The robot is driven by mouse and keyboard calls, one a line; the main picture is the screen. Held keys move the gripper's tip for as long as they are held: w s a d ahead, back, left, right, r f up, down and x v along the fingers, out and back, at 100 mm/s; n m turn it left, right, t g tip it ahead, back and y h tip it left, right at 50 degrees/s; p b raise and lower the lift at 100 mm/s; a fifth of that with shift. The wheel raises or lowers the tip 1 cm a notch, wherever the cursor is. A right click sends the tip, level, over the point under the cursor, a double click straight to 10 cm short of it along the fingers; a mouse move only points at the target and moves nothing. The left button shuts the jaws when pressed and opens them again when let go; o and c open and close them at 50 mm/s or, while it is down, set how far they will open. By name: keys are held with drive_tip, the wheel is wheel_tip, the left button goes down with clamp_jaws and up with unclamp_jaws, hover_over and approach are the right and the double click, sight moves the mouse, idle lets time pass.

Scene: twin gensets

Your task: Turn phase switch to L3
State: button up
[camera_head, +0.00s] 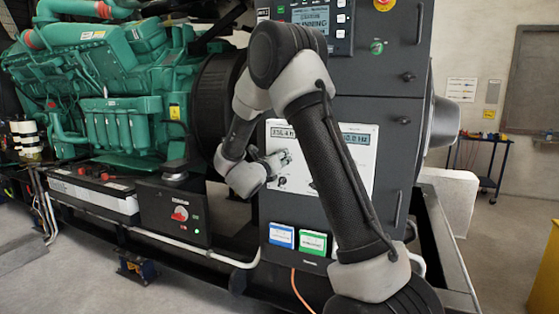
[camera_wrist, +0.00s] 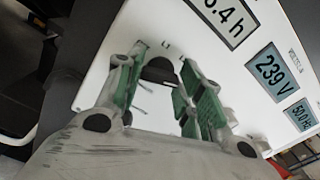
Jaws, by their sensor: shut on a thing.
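The phase switch is a dark round knob (camera_wrist: 159,70) on a white meter panel (camera_wrist: 125,35). In the wrist view it sits between the two green-padded fingers of my gripper (camera_wrist: 162,88), which is shut on it. Small marks stand around the knob; one looks like L1, and the others are partly hidden or too small to read. Which mark the knob points at cannot be told. In the head view my gripper (camera_head: 284,158) is at the left part of the white panel (camera_head: 355,180), and my arm covers much of the panel's middle.
A red rotary switch (camera_head: 180,213) is on a black box at left. A red button (camera_head: 383,4) is above. Blue (camera_head: 281,236) and green (camera_head: 313,242) labelled plates are below. A green engine (camera_head: 110,90) fills the left.

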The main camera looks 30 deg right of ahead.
drive_tip(key=shift+f, duration=0.15)
drive_tip(key=o, duration=1)
drive_tip(key=v, duration=1.2)
